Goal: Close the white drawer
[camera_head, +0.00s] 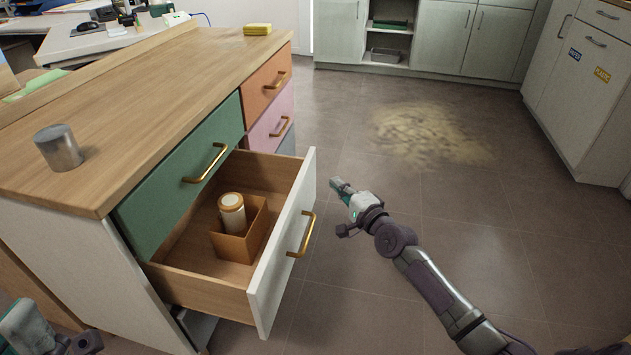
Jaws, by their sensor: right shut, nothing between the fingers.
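The white drawer (284,262) is pulled well out of the wooden-topped cabinet, below the green drawer. It has a brass handle (303,236) on its front. Inside it stands an open brown box (237,246) holding a white jar with a tan lid (232,212). My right gripper (337,183) is shut and empty. It is to the right of the white drawer front in the picture, seemingly apart from it. Part of my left gripper (28,325) shows at the bottom left corner beside the cabinet; its fingers cannot be made out.
The green drawer (181,177), orange drawer (266,84) and pink drawer (270,126) look closed. A metal cylinder (59,148) and a yellow block (257,29) sit on the top. A tan patch (428,134) marks the open floor. Grey cabinets (443,38) stand beyond.

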